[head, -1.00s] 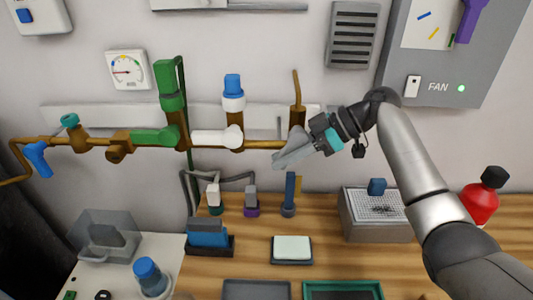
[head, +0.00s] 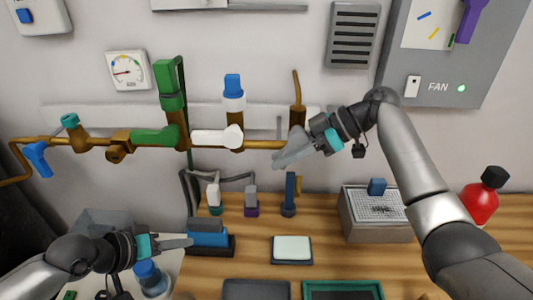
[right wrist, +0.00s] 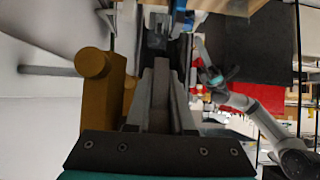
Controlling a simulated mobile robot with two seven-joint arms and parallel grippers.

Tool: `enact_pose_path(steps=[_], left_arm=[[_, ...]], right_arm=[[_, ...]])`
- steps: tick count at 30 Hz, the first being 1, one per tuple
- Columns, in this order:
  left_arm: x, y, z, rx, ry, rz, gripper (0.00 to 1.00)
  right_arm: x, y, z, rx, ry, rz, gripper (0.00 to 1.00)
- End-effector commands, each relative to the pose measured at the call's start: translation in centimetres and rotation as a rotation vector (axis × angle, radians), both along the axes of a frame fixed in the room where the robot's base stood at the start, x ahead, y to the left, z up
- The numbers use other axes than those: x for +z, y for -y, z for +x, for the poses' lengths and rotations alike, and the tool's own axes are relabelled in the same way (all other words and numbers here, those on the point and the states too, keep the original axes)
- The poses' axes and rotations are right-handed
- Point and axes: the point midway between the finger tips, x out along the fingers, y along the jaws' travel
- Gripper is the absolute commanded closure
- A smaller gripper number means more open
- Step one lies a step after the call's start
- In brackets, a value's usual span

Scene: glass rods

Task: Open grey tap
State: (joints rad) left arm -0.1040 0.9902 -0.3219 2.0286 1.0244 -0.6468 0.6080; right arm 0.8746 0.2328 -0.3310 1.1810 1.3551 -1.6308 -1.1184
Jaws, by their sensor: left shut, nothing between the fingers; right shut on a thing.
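The brown tap body (head: 297,118) stands at the right end of the brown pipe, with a thin stem rising from it. My right gripper (head: 280,162) is at this end, its grey fingers pointing left and down, shut on what appears to be the grey tap's handle. The fingers hide most of that handle, so its angle cannot be told. In the right wrist view the fingers (right wrist: 160,85) are close together beside a brown round fitting (right wrist: 93,63). My left gripper (head: 190,243) is shut and empty at lower left, in front of the blue block.
The pipe also carries a white lever (head: 212,137), a green lever (head: 155,136) and a blue handle (head: 38,157). A gauge (head: 127,71) hangs above. Below are a blue block in a dark holder (head: 230,248), a grey box (head: 375,228) and a red bottle (head: 480,205).

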Motion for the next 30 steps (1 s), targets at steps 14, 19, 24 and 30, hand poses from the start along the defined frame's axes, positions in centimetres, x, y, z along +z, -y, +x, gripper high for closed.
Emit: enact_pose_path(steps=[14,19,24,30], left_arm=[[15.7,7.5,3.9,0.107,0.069,-0.371,1.00],[19.4,8.1,3.7,0.138,0.073,-0.458,1.00],[21.0,8.2,3.4,0.156,0.071,-0.503,1.00],[21.0,8.9,4.2,0.160,0.066,-0.517,1.00]], right_arm=[[0.2,0.0,0.1,0.000,0.003,0.003,1.00],[0.2,0.0,0.1,0.000,0.003,0.003,1.00],[0.2,0.0,0.1,-0.001,0.003,0.003,1.00],[0.2,0.0,0.1,-0.001,0.003,0.003,1.00]])
